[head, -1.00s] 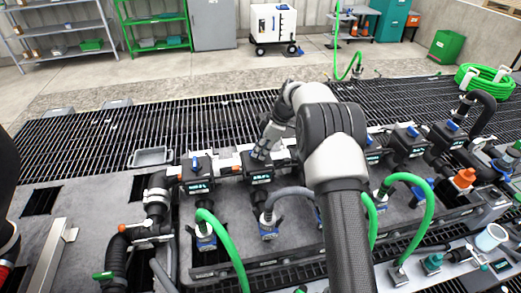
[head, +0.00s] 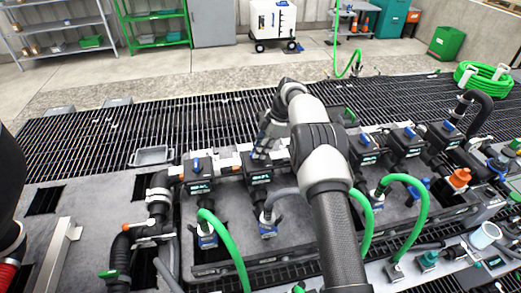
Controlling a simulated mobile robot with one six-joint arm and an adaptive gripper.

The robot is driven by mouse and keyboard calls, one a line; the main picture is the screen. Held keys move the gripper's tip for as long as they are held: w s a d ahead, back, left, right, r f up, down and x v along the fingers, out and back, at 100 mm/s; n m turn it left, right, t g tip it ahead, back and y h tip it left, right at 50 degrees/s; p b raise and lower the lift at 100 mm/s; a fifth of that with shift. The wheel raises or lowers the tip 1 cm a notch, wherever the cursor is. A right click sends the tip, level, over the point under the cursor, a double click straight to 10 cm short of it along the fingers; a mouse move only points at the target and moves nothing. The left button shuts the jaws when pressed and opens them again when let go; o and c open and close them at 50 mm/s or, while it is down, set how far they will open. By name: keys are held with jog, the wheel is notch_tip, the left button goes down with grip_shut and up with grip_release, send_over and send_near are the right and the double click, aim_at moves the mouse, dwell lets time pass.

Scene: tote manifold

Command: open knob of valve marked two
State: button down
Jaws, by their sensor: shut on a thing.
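A row of black valve boxes with blue knobs runs along the manifold. The leftmost valve (head: 198,181) has its blue knob (head: 197,163) in plain view. My gripper (head: 260,155) points down onto the top of the second valve from the left (head: 258,178). It is shut on that valve's knob, which the fingers hide. The small display on this valve's front is lit, but its marking is too small to read. My arm covers part of the middle of the row. Further valves (head: 405,144) with blue knobs show to the right of my arm.
Green hoses (head: 228,240) and a grey hose loop up in front of the valves. An empty metal tray (head: 152,156) lies behind the left end. Black pipework (head: 157,205) stands at the left. Open floor grating (head: 90,135) stretches behind the manifold.

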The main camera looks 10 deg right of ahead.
jog(key=c, duration=1.6)
grip_release()
jog(key=v, duration=0.7)
jog(key=shift+r, duration=0.25)
jog(key=shift+d, duration=0.1)
